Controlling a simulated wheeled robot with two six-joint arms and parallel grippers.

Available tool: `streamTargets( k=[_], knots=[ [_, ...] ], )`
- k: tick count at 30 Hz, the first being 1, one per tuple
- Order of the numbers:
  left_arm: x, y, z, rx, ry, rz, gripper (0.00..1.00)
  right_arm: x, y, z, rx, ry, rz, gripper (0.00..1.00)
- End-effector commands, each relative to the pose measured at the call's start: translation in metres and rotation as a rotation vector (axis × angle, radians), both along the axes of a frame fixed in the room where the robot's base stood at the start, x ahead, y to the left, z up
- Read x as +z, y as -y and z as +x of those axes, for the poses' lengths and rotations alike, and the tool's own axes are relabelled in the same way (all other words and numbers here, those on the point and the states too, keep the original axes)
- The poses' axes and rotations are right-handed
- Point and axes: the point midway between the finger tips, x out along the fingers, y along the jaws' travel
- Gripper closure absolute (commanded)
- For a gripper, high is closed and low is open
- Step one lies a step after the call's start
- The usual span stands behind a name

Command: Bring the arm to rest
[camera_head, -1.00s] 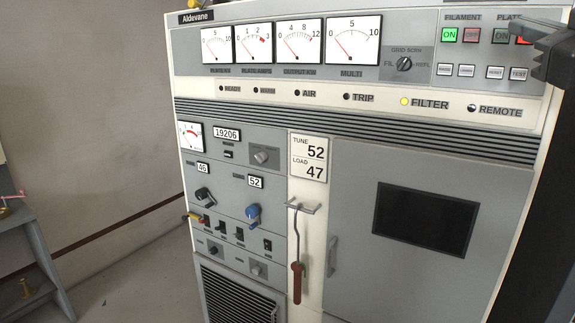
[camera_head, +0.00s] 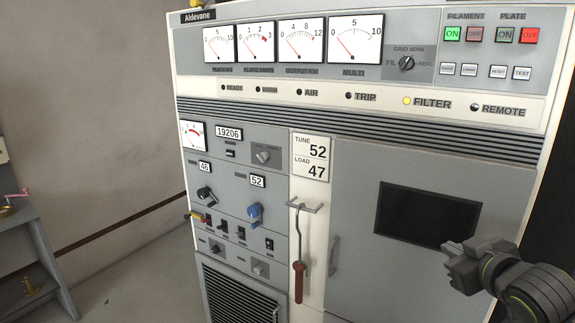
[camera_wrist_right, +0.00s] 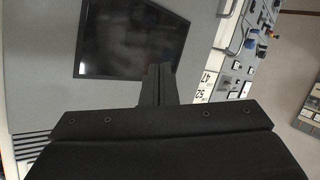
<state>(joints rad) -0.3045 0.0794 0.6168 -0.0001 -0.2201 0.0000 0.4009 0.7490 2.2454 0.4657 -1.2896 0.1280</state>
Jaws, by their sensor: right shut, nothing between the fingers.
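My right gripper (camera_head: 453,250) is at the lower right in the head view, in front of the grey cabinet door (camera_head: 355,200), below and right of its dark window (camera_head: 425,210). Its fingers are shut and empty. In the right wrist view the shut fingers (camera_wrist_right: 158,75) point at the door, with the dark window (camera_wrist_right: 125,35) beyond them. I cannot tell the gap to the door. My left gripper does not show.
The transmitter rack (camera_head: 365,80) carries meters, buttons and knobs, including a blue knob (camera_head: 254,212). A red-handled hook (camera_head: 299,270) hangs beside the door handle (camera_head: 334,256). Grey steps (camera_head: 35,255) stand at the left. Open floor (camera_head: 140,280) lies between.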

Motion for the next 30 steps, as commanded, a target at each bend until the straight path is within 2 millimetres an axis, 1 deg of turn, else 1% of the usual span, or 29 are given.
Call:
streamTargets(
  k=[1, 2, 3, 5, 6, 8, 9, 11, 12, 14, 15, 17, 18, 22, 27, 28, 29, 30],
  knots=[
    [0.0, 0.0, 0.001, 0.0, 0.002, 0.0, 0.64, -0.037, -0.001, -0.013, -0.016, -0.065, 0.014, 1.0],
    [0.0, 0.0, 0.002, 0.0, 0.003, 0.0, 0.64, -0.055, -0.002, -0.02, -0.028, -0.098, 0.02, 1.0],
    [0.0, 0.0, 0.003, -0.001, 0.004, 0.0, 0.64, -0.078, -0.002, -0.031, -0.045, -0.141, 0.026, 1.0],
    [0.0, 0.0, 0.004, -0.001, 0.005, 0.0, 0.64, -0.111, -0.002, -0.049, -0.072, -0.206, 0.038, 1.0],
    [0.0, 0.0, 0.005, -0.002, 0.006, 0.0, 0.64, -0.132, -0.003, -0.063, -0.09, -0.249, 0.044, 1.0],
    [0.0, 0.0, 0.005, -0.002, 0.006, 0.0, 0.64, -0.162, -0.003, -0.086, -0.119, -0.316, 0.055, 1.0],
    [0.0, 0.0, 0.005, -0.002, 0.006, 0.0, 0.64, -0.181, -0.004, -0.102, -0.14, -0.358, 0.064, 1.0],
    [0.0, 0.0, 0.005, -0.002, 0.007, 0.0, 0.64, -0.207, -0.005, -0.128, -0.175, -0.425, 0.077, 1.0],
    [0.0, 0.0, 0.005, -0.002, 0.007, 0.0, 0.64, -0.223, -0.006, -0.146, -0.197, -0.469, 0.084, 1.0],
    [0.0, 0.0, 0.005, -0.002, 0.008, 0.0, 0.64, -0.244, -0.007, -0.173, -0.234, -0.534, 0.094, 1.0],
    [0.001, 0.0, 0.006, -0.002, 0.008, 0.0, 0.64, -0.256, -0.008, -0.191, -0.258, -0.575, 0.101, 1.0],
    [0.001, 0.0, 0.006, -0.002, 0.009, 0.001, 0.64, -0.271, -0.009, -0.217, -0.292, -0.631, 0.11, 1.0],
    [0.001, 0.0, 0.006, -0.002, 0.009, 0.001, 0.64, -0.279, -0.01, -0.232, -0.315, -0.666, 0.115, 1.0],
    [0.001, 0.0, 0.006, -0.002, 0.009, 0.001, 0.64, -0.299, -0.013, -0.278, -0.378, -0.764, 0.129, 1.0],
    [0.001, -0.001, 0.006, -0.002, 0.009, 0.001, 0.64, -0.314, -0.017, -0.332, -0.457, -0.878, 0.144, 1.0],
    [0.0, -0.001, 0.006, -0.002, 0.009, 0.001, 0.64, -0.317, -0.018, -0.339, -0.47, -0.895, 0.145, 1.0],
    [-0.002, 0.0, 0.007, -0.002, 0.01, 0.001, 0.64, -0.328, -0.016, -0.331, -0.463, -0.89, 0.141, 1.0],
    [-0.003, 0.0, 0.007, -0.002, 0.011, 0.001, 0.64, -0.339, -0.015, -0.327, -0.462, -0.894, 0.14, 1.0]
  ],
)
